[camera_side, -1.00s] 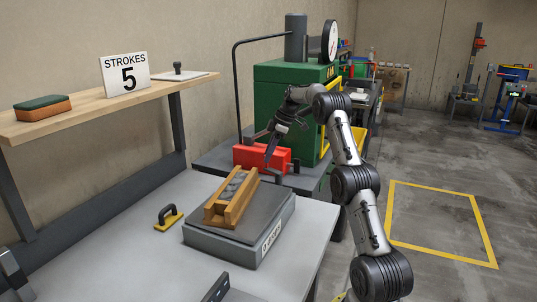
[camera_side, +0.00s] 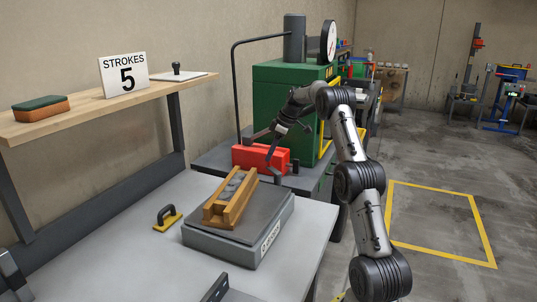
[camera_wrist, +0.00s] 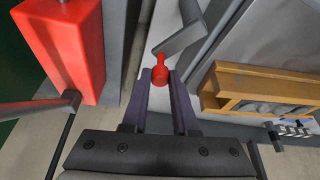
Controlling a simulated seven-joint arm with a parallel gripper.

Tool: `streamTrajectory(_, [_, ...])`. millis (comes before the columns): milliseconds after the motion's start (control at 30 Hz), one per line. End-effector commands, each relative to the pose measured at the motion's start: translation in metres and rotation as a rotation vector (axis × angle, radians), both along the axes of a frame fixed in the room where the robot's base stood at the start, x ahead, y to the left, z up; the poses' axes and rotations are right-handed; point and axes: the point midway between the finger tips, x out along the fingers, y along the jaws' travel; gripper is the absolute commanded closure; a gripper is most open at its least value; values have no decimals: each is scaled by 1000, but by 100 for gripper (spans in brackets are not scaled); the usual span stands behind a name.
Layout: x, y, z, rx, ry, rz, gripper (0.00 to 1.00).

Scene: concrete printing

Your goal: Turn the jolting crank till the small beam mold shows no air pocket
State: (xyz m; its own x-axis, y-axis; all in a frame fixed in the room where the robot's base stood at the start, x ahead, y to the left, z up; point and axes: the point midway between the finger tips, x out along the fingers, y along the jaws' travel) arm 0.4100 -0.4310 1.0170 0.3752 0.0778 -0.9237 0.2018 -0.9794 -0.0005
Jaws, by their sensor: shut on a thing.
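The small beam mold (camera_side: 213,213) is a wooden trough of grey concrete on a dark plate atop the grey jolting table (camera_side: 215,246). The concrete surface (camera_side: 232,186) looks uneven and lumpy; I cannot tell for sure where air pockets are. The mold's side shows at the right of the wrist view (camera_wrist: 272,72). The crank (camera_wrist: 181,38) has a grey arm and a red knob (camera_wrist: 160,78). My gripper (camera_wrist: 163,80) is shut on the red knob, which sits between its fingertips. In the side view my gripper (camera_side: 273,150) is behind the mold, by the red box, and the knob is hidden.
The red box (camera_side: 251,158) stands close to my gripper, with a green cabinet (camera_side: 285,100) behind. A yellow-based hand float (camera_side: 168,219) lies left of the mold. A "STROKES 5" sign (camera_side: 123,75) and a sponge block (camera_side: 40,109) are on the shelf.

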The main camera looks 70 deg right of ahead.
Motion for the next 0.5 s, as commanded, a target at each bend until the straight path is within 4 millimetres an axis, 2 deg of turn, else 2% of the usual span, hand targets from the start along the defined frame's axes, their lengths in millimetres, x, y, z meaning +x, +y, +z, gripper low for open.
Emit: streamTrajectory(500, [-21, -15, 2, -3, 0, -489, 100])
